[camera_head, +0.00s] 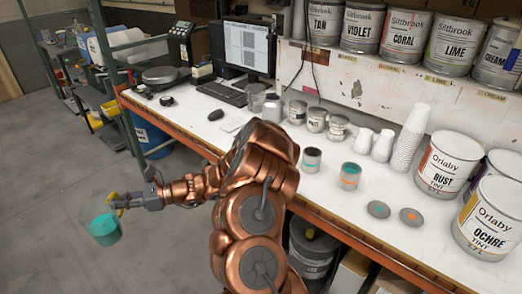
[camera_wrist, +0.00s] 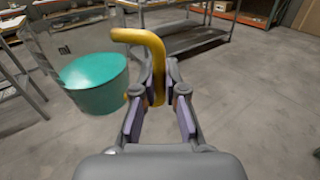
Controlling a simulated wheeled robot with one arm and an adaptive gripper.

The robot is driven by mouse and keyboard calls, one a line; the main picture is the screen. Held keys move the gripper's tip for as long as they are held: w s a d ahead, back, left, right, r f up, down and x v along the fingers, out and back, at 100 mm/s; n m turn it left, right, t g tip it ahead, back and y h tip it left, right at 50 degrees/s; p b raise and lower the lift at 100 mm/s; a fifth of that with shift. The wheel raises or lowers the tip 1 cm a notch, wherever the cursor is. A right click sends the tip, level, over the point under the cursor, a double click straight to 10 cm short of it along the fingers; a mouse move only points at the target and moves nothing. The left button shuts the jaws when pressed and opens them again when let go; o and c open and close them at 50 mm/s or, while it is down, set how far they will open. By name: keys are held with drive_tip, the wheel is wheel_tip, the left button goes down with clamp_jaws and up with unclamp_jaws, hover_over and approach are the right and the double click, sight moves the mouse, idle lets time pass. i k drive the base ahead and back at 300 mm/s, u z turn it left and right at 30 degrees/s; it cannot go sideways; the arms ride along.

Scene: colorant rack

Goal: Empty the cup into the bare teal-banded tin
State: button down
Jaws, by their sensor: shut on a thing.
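The cup (camera_head: 105,229) holds teal colorant and hangs over the floor at the left of the head view. In the wrist view the clear cup (camera_wrist: 97,82) sits left of the fingers, its teal content showing. My gripper (camera_head: 125,203) is shut on the cup's yellow handle (camera_wrist: 152,48); the fingers (camera_wrist: 158,98) lie on both sides of it. A small teal-banded tin (camera_head: 311,162) stands on the bench, well to the right of my gripper. An orange-banded tin (camera_head: 350,178) stands beside it.
Two round lids (camera_head: 378,209), (camera_head: 410,216) lie flat on the white bench (camera_head: 332,205). White paper cups (camera_head: 407,145), small cans (camera_head: 317,120) and large paint tins (camera_head: 446,165) crowd the back and right. My arm crosses the bench's front edge. Open floor (camera_head: 45,200) lies left.

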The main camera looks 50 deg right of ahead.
sight(312, 158)
drive_tip(key=u, duration=0.05)
drive_tip(key=k, duration=0.5)
drive_tip(key=z, duration=1.1)
drive_tip(key=i, duration=0.5)
drive_tip(key=z, duration=0.05)
